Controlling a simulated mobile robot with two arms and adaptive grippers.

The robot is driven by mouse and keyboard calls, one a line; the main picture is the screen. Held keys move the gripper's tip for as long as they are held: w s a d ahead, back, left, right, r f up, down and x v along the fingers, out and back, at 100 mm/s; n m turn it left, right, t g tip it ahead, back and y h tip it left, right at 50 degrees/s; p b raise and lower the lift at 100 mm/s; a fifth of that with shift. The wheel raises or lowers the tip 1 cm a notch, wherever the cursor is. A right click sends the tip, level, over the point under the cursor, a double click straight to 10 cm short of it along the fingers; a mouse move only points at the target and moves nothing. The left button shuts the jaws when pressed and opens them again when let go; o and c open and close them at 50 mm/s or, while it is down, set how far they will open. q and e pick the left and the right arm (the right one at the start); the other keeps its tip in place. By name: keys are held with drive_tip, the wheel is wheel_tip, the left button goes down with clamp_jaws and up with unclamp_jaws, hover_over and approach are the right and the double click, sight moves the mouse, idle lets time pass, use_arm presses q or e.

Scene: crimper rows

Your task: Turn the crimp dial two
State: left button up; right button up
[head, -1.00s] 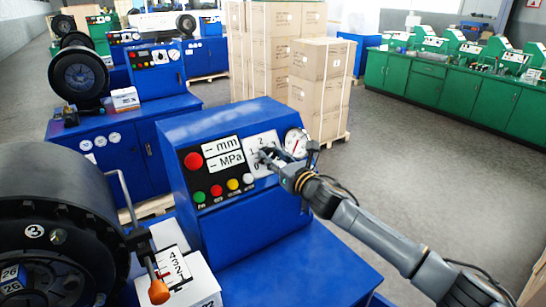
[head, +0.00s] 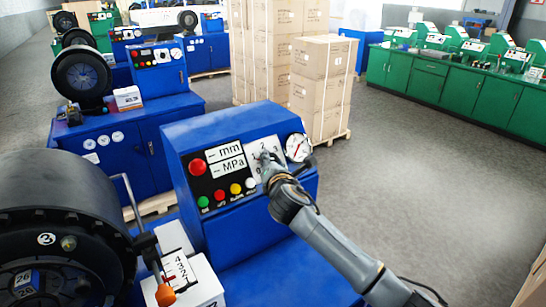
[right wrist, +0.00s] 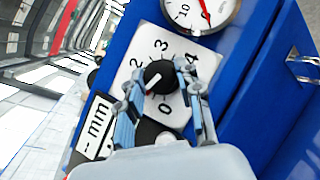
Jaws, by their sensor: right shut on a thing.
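The crimp dial is a black knob (right wrist: 158,77) with a white pointer mark, on a white scale plate (right wrist: 205,62) with numbers around it. In the right wrist view 0, 2, 3 and 4 show; the 1 is hidden behind a finger. The pointer mark aims to the lower left, on the side between 0 and 2; its exact position is unclear. My right gripper (right wrist: 158,74) is shut on the knob, one finger on each side. In the head view the right gripper (head: 268,161) covers most of the knob. My left gripper is not in view.
The blue control box (head: 235,130) carries a display panel, colored buttons and a round gauge (head: 298,148) beside the dial plate. A large black crimper head (head: 60,215) and an orange-tipped lever (head: 165,294) stand at left. Boxes (head: 322,85) stand behind; floor at right is clear.

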drive_tip(key=shift+m+g+h+p, duration=0.3)
drive_tip(key=shift+m+h+p, duration=0.25)
drive_tip(key=shift+m, duration=0.45)
drive_tip(key=shift+m+h, duration=0.25)
drive_tip(key=shift+m, duration=0.05)
drive_tip(key=o, duration=1.2)
drive_tip(key=shift+c, duration=0.2)
drive_tip(key=shift+s, duration=0.1)
drive_tip(key=v, duration=1.1)
drive_tip(key=shift+s+r, duration=0.2)
drive_tip(key=shift+s, duration=0.2)
